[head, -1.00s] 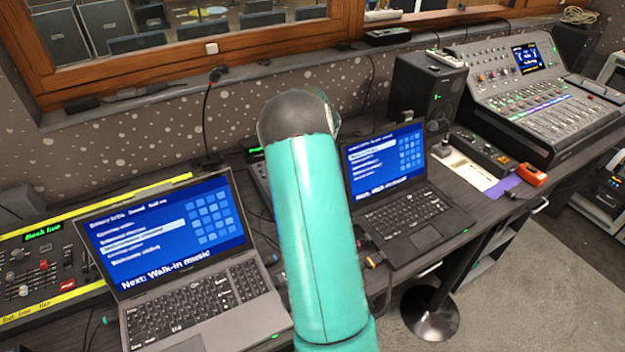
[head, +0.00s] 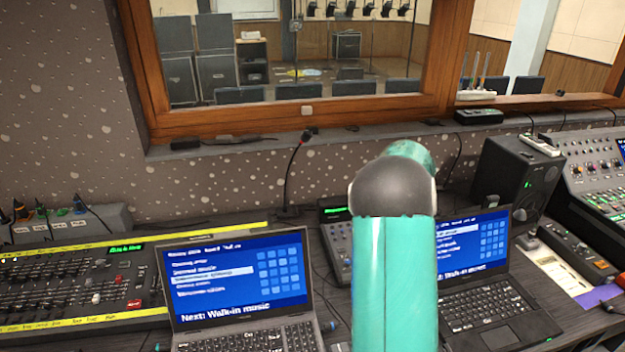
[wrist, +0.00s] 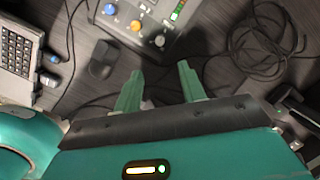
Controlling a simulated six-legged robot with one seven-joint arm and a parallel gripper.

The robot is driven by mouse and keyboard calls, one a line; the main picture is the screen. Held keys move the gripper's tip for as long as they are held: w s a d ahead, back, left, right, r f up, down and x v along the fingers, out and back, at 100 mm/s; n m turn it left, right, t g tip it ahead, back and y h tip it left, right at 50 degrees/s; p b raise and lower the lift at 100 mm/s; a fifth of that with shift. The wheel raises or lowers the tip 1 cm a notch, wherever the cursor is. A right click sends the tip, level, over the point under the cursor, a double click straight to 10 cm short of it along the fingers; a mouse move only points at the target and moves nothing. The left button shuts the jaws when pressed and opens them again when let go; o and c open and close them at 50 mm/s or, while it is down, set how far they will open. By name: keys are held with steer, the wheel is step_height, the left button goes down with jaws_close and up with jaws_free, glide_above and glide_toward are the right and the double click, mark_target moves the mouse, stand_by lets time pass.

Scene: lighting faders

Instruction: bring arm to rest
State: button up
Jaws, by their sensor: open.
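My teal arm rises in front of the desk in the head view and hides part of the right laptop; my gripper is not seen there. In the wrist view my gripper (wrist: 163,88) shows two teal fingers spread apart with nothing between them. The fingers point toward a small console (wrist: 150,22) with coloured knobs, and dark desk top shows around them. I cannot tell how high the fingers are above the desk.
A lighting desk (head: 75,285) with faders lies at left. The left laptop (head: 235,275), right laptop (head: 480,265) and a speaker (head: 515,185) stand along the desk. A thin microphone (head: 292,170) rises behind. In the wrist view, a mouse (wrist: 103,59) and coiled cable (wrist: 255,45) lie near.

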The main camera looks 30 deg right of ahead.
steer(key=shift+a, duration=0.1)
steer(key=s+a+r+n+t, duration=0.1)
steer(key=a+r+n, duration=0.4)
steer(key=a, duration=0.4)
steer(key=s+a+r+n, duration=0.2)
steer(key=a+r+n, duration=0.3)
steer(key=a, duration=0.4)
steer(key=s+a+r+n+t, duration=0.1)
steer(key=a+r+n, duration=0.4)
steer(key=a, duration=0.4)
steer(key=s+a+n+t, duration=0.1)
steer(key=s+a+n, duration=1.4)
steer(key=a, duration=0.1)
steer(key=shift+s, duration=0.15)
steer(key=shift+a+r, duration=0.1)
